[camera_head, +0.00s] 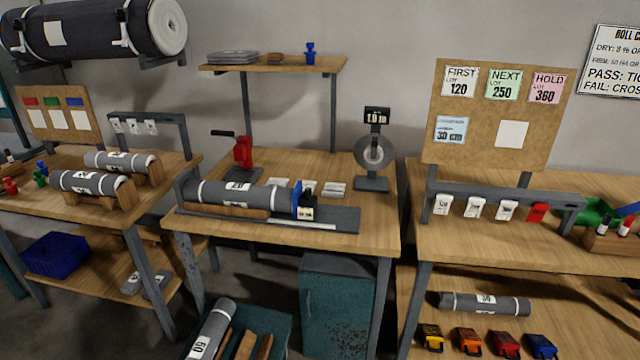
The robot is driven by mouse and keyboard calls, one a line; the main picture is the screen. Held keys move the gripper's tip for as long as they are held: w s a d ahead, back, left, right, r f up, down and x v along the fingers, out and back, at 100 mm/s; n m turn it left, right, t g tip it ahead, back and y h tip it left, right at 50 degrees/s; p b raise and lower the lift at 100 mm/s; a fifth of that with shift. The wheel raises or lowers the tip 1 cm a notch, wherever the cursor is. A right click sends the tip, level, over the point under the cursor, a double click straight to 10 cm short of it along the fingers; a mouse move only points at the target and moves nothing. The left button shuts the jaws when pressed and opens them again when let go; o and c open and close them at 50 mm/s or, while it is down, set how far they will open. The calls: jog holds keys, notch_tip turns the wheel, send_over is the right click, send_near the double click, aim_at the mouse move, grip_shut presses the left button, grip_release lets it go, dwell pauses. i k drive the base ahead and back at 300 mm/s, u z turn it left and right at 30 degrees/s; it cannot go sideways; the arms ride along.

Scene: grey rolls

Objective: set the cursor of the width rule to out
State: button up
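On the middle bench (375,235) a grey roll (235,195) with white bands lies in a wooden cradle on a long dark base (340,218). This looks like the width rule, with a pale strip (300,224) along its front edge. A small upright block with a blue side, black top and white label (304,208) stands at the roll's right end and appears to be the cursor. The label is too small to read, and I cannot tell whether the block touches the roll. My gripper is not in view.
A red hand press (242,152) stands behind the roll, with white cards (335,188) to its right. A dial stand (374,155) reading "1.0 m" stands at the back right. The base's right end is clear. A shelf (275,64) hangs above; a teal bin (262,325) is below.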

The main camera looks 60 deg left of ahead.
aim_at(305, 205)
jog(key=u, duration=0.1)
jog(key=i, duration=0.9)
jog(key=z, duration=0.75)
jog(key=k, duration=0.1)
jog(key=u, duration=2.65)
jog(key=k, duration=0.25)
jog(key=u, duration=1.95)
